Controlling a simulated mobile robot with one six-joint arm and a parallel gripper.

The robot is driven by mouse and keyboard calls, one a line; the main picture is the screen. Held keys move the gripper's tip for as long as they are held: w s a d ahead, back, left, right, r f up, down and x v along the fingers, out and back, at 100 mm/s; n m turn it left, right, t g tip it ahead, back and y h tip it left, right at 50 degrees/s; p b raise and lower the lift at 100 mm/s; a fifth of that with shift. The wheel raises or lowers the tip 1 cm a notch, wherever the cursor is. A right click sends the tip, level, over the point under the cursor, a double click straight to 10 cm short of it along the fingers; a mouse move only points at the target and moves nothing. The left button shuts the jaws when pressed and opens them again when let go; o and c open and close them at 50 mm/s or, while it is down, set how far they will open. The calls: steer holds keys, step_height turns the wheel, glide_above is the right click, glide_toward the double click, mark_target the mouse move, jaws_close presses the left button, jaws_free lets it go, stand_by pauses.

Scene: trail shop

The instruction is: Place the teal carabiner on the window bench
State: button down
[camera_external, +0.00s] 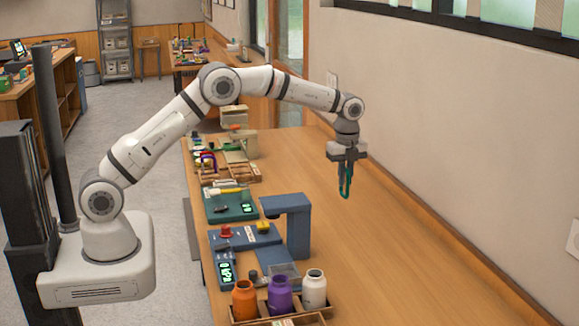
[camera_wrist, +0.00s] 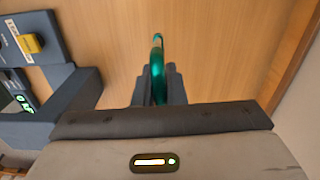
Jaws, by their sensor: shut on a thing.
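My gripper (camera_external: 346,162) is shut on the teal carabiner (camera_external: 345,182), which hangs down from the fingers. The wrist view shows the carabiner (camera_wrist: 157,64) between the two dark fingers (camera_wrist: 159,85). The wooden bench (camera_external: 375,235) runs along the wall under the windows, and the carabiner is above its bare right side. A gap seems to show between the carabiner and the bench top, but its height is hard to tell.
A blue-grey stand (camera_external: 290,222) with devices is on the bench's left side. Orange, purple and white bottles (camera_external: 279,294) stand in a wooden tray at the near end. A green scale (camera_external: 231,204) and a sorting tray (camera_external: 238,173) lie farther back. The bench's right side is clear.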

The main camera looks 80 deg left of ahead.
steer(key=shift+m, duration=0.3)
steer(key=f, duration=0.3)
steer(key=d+f+p, duration=0.1)
steer(key=f, duration=0.2)
steer(key=d+f+p, duration=0.1)
steer(key=f, duration=0.3)
steer(key=shift+w, duration=0.25)
steer(key=shift+f, duration=0.1)
steer(key=c, duration=2)
jaws_free()
steer(key=shift+f, duration=0.1)
steer(key=o, duration=0.5)
